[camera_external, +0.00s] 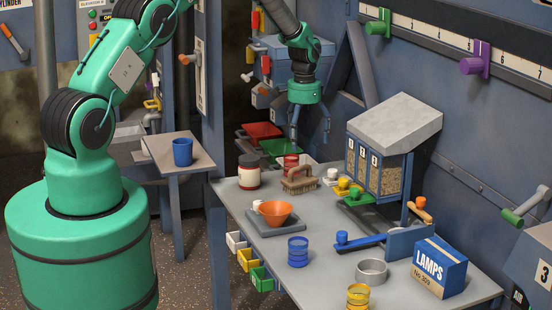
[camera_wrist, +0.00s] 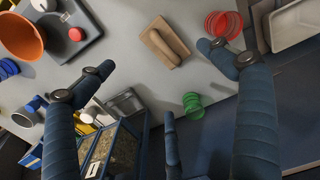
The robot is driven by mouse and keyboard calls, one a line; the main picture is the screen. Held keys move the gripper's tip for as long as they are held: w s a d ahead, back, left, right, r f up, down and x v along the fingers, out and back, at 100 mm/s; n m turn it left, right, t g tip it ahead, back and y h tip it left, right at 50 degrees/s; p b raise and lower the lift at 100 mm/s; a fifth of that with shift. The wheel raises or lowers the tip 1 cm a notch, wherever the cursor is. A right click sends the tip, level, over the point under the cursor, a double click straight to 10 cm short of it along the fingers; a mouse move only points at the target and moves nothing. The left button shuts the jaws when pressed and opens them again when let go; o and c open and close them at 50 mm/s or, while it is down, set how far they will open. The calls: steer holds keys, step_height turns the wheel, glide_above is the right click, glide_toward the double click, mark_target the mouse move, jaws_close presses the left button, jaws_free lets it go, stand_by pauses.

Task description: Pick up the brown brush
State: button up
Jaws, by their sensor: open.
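The brown brush (camera_external: 299,181) lies on the grey table (camera_external: 225,194), its wooden back up and its bristles on the tabletop. In the wrist view the brush (camera_wrist: 164,44) shows from above, ahead of and between my fingers, touched by neither. My gripper (camera_external: 311,138) hangs fingers-down above the far end of the table, higher than the brush and apart from it. In the wrist view my gripper (camera_wrist: 152,72) is open and empty, its fingers spread wide.
An orange bowl (camera_external: 274,213) sits on a grey plate in front. A bin dispenser (camera_external: 379,165) rises to the right. A green coil (camera_wrist: 193,105) shows in the wrist view.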

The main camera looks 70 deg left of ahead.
steer(key=shift+a+f, duration=0.25)
steer(key=shift+f, duration=0.1)
glide_above(302, 180)
steer(key=shift+d+f, duration=0.15)
steer(key=shift+f, duration=4.15)
steer(key=shift+f, duration=2.6)
steer(key=c, duration=1.4)
steer(key=shift+r, duration=0.15)
